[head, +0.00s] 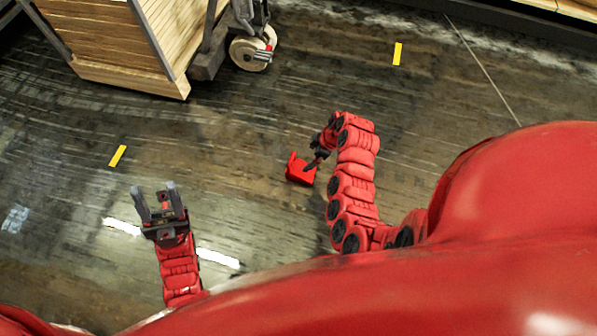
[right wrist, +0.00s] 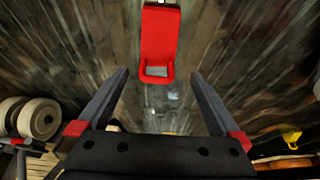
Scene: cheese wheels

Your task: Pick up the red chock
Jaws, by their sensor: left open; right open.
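The red chock (head: 299,170) lies on the floor near the middle of the head view. In the right wrist view the red chock (right wrist: 159,42) shows at the top centre, ahead of the fingertips and lined up with the gap between them. My right gripper (head: 314,161) is close beside it and partly overlaps it in the head view. In the right wrist view my right gripper (right wrist: 158,82) is open with nothing between its fingers. My left gripper (head: 156,190) is open and empty, over the floor at the left, well apart from the chock.
A wooden cart (head: 120,50) stands at the upper left with a caster wheel (head: 252,50). Yellow floor marks (head: 398,54) lie at the upper right and left. The dark floor around the chock is clear.

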